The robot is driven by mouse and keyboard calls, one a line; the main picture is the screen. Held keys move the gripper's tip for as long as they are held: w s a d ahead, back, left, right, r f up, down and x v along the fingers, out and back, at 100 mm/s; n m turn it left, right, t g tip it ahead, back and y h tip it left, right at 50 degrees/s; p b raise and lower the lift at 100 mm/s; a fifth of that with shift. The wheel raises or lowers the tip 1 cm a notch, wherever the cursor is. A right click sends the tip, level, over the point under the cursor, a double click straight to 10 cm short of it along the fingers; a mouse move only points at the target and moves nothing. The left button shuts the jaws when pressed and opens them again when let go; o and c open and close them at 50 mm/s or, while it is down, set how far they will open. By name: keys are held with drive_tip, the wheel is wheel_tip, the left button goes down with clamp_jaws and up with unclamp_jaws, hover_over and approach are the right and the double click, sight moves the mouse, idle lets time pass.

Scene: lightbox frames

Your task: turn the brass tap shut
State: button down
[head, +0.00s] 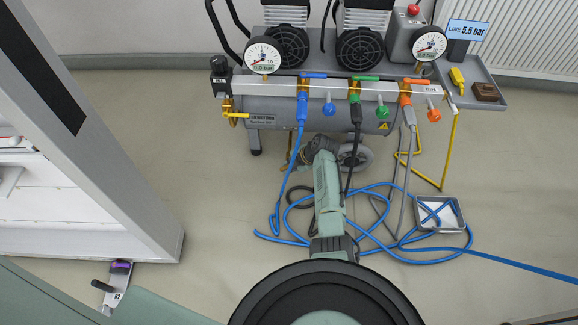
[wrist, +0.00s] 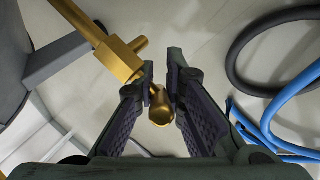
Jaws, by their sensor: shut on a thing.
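The brass tap (wrist: 122,60) shows large in the wrist view, its square body and pipe running to the upper left. Its rounded brass end (wrist: 160,108) lies between my two dark fingertips. My gripper (wrist: 161,84) is shut on this end of the tap, one finger on each side. In the head view my gripper (head: 322,147) is low under the grey tank, and my arm and the tank largely hide the tap there.
The compressor tank (head: 285,116) stands above my gripper, with gauges, coloured valves and a wheel (head: 357,157). Blue hose (head: 375,232) lies coiled on the floor around my arm. A metal tray (head: 424,225) is to the right.

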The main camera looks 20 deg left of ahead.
drive_tip(key=c, duration=1.6)
unclamp_jaws()
drive_tip(key=shift+c, duration=0.2)
